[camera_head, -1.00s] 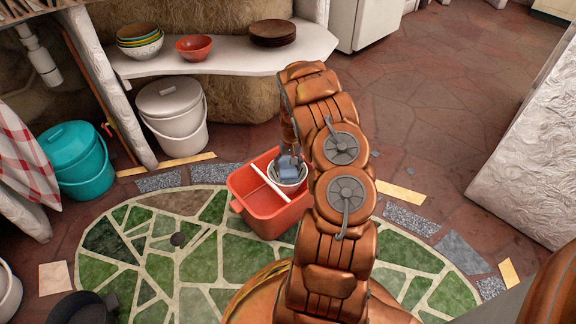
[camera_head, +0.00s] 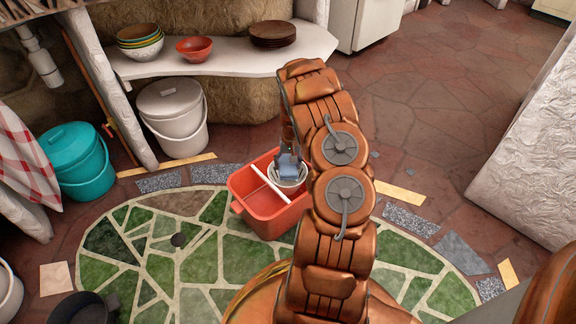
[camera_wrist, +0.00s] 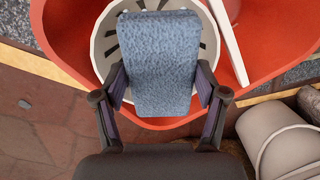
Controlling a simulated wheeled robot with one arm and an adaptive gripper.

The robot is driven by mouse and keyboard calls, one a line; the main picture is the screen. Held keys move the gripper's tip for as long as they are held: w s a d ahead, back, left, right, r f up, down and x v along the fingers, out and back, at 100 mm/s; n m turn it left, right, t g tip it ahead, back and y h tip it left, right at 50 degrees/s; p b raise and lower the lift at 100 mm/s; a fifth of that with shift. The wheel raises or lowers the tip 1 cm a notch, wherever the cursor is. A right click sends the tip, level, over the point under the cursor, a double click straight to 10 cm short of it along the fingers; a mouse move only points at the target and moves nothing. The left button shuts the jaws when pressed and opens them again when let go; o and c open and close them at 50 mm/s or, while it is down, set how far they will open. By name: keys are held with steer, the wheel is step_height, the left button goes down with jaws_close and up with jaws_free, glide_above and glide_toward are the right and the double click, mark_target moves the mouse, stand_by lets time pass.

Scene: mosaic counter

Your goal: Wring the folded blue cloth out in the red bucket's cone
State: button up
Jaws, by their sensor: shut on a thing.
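The folded blue cloth (camera_wrist: 160,62) is held between the two fingers of my gripper (camera_wrist: 160,92) in the wrist view. My gripper is shut on it. In the head view the blue cloth (camera_head: 288,166) is at the white wringing cone (camera_head: 293,182) of the red bucket (camera_head: 262,217). In the wrist view the slotted cone (camera_wrist: 103,42) shows behind the cloth, inside the red bucket (camera_wrist: 70,35). The cloth covers much of the cone, so I cannot tell whether it touches it. My gripper (camera_head: 288,150) is partly hidden by my arm in the head view.
A white bar (camera_head: 268,185) crosses the bucket beside the cone. A grey lidded bucket (camera_head: 172,118) and a teal lidded bucket (camera_head: 77,160) stand behind and left. A white shelf (camera_head: 225,66) holds bowls and plates. The mosaic floor in front is mostly clear.

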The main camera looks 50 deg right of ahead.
mark_target(288, 165)
steer(key=shift+r+p, duration=1.35)
steer(key=shift+r, duration=2.35)
